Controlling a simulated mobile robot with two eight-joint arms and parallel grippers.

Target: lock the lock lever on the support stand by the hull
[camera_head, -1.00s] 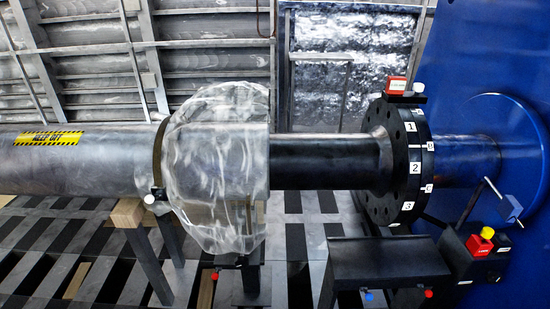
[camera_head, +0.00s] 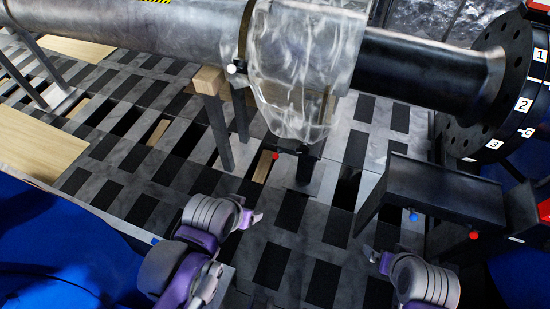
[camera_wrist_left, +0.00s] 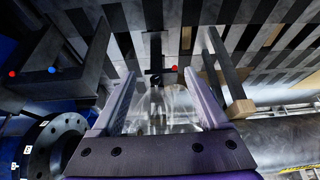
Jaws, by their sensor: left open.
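A dark support stand (camera_head: 430,190) with a flat top is at the right, near the black numbered flange. A blue knob (camera_head: 413,216) and a red knob (camera_head: 474,236) sit along its front. Another stand (camera_head: 305,172) under the plastic-wrapped section carries a red knob (camera_head: 276,155). In the left wrist view, this red knob (camera_wrist_left: 174,68) shows between my open fingers, beyond their tips; the first stand's blue knob (camera_wrist_left: 52,70) is at left. My left gripper (camera_head: 254,219) is empty, below that middle stand in the head view. My right gripper (camera_head: 371,255) is below the right stand; its opening is unclear.
A long grey pipe (camera_head: 190,35) and a clear plastic wrap (camera_head: 300,60) run above the stands. A wood-topped trestle (camera_head: 209,80) stands left of the middle stand. A control box (camera_head: 543,209) with a red part is at the right edge. Open slatted floor lies between my grippers.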

